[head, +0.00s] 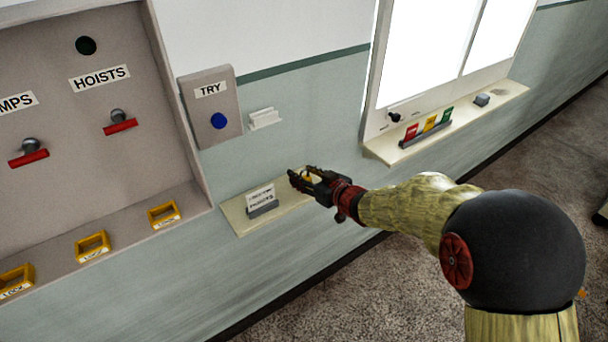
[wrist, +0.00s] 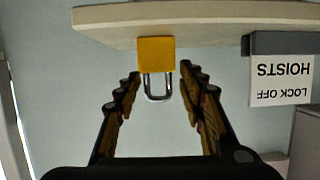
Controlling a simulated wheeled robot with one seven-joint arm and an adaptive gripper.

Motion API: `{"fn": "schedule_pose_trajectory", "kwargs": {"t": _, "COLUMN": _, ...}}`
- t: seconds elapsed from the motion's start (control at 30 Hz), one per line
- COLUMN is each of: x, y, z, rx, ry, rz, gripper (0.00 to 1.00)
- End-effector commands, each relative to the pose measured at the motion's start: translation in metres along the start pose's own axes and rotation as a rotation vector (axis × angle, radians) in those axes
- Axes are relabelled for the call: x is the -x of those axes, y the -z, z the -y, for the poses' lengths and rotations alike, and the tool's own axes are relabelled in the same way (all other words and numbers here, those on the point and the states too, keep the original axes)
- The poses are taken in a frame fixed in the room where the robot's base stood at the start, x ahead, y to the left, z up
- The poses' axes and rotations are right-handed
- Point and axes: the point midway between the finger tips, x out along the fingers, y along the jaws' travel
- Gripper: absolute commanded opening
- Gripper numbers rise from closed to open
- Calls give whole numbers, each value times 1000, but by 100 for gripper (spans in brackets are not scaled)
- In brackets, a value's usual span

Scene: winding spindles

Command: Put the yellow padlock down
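The yellow padlock (wrist: 156,53) has a square body and a silver shackle. In the wrist view, which is upside down, it stands at the small cream shelf (wrist: 200,22) with its shackle up. My gripper (wrist: 158,82) is open, its two dark fingers apart on either side of the shackle with visible gaps. The padlock's body is just past the fingertips. In the head view my gripper (head: 298,177) is over the right part of the shelf (head: 240,221), and only a bit of the padlock (head: 309,177) shows behind the fingers.
A "lock off hoists" card in a grey holder (head: 263,208) stands on the shelf beside the padlock. At left is a panel with red-handled switches (head: 120,126) and yellow lock frames (head: 93,247). A "TRY" box (head: 211,107) is above. A windowsill (head: 480,115) with coloured cards is at right.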

Motion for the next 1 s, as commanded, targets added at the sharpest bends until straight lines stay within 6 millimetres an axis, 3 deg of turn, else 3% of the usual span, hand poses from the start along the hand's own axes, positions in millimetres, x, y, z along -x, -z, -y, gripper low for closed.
{"fn": "schedule_pose_trajectory", "kwargs": {"t": 0.47, "x": 7, "y": 4, "z": 0, "rx": 0, "ry": -1, "rz": 0, "gripper": 46}}
{"fn": "schedule_pose_trajectory", "kwargs": {"t": 1.0, "x": 106, "y": 5, "z": -1, "rx": -1, "ry": -2, "rz": -1, "gripper": 46}}
